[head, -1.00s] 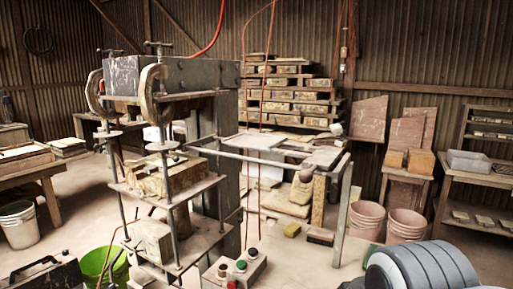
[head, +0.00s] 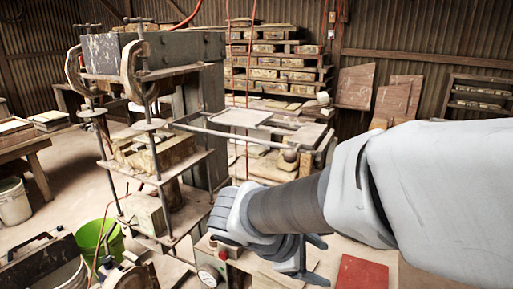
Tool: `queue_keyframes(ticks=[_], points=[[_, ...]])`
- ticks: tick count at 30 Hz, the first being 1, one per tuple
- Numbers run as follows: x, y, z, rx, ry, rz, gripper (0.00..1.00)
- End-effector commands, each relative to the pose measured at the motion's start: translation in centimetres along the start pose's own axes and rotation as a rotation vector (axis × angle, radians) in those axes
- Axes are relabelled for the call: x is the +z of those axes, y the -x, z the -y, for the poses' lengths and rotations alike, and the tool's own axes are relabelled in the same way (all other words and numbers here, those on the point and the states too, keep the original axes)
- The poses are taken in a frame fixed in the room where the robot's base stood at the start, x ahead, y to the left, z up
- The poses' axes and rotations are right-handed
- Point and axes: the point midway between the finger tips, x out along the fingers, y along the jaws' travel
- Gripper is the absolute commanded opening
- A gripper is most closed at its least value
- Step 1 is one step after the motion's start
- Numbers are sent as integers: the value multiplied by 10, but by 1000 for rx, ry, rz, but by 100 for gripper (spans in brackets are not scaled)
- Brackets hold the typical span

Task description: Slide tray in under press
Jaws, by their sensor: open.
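The press (head: 205,110) stands left of centre, a grey steel frame with C-clamps on its upper beam and shelves holding worn blocks. A flat pale tray (head: 238,117) lies on a rail frame (head: 262,134) that reaches out from the press's right side. The tray is to the right of the press column, not under the upper beam. My gripper (head: 318,259) is at the bottom centre, below and to the right of the tray and apart from it. Its dark fingers are spread and hold nothing visible.
A control box with a gauge and red button (head: 213,270) sits by my wrist. A red flat piece (head: 362,273) lies at the lower right. A green bucket (head: 98,240) is on the floor at left. Stacked shelves (head: 275,75) stand at the back.

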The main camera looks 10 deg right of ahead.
Motion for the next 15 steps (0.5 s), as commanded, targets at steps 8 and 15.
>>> queue_keyframes(ticks=[8,15], points=[[-35,67,-69,408,435,305,71],[-70,133,-96,693,621,494,71]])
